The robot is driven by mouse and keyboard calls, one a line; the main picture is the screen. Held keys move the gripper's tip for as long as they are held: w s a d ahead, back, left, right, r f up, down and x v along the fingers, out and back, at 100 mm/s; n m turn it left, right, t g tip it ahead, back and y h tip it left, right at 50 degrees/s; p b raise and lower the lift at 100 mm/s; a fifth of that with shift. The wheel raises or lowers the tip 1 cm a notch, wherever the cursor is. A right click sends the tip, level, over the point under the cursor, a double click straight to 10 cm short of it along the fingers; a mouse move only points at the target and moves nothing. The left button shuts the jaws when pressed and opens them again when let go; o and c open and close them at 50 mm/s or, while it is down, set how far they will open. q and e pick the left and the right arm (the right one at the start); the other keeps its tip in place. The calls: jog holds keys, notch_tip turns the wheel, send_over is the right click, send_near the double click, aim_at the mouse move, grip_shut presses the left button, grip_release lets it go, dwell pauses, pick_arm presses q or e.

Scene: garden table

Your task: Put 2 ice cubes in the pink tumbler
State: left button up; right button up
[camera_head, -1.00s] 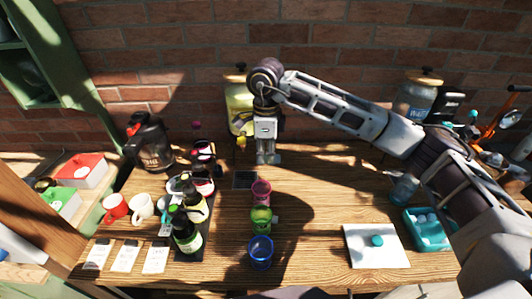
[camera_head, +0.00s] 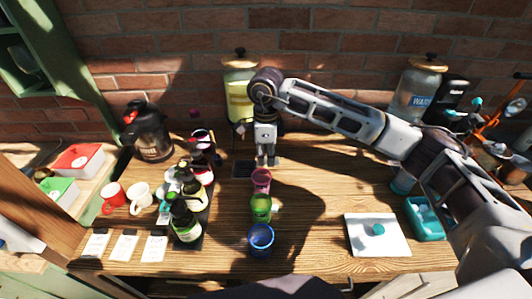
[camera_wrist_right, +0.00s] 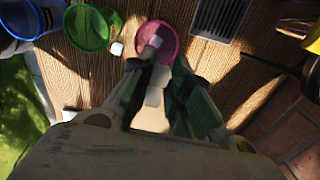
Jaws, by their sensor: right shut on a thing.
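The pink tumbler (camera_head: 261,179) stands upright on the wooden table, at the back of a row with the green tumbler (camera_head: 260,207) and the blue tumbler (camera_head: 261,240). My right gripper (camera_head: 266,163) is just behind and above the pink tumbler. In the right wrist view its fingers (camera_wrist_right: 160,68) are shut on a small pale piece, which looks like an ice cube (camera_wrist_right: 155,76); the pink tumbler (camera_wrist_right: 157,36) lies just beyond the fingertips. My left gripper is not in view.
A teal container (camera_head: 423,218) stands at the right, partly near my arm. A white board (camera_head: 376,240) with a teal knob is front right. Bottles (camera_head: 187,222) and mugs (camera_head: 139,196) crowd the left. A dark grate (camera_head: 243,169) lies behind the tumblers.

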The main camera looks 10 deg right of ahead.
aim_at(266, 158)
jog(key=o, duration=0.7)
jog(key=shift+o, duration=0.2)
notch_tip(266, 158, up, 12)
dwell(0.7)
dwell(0.5)
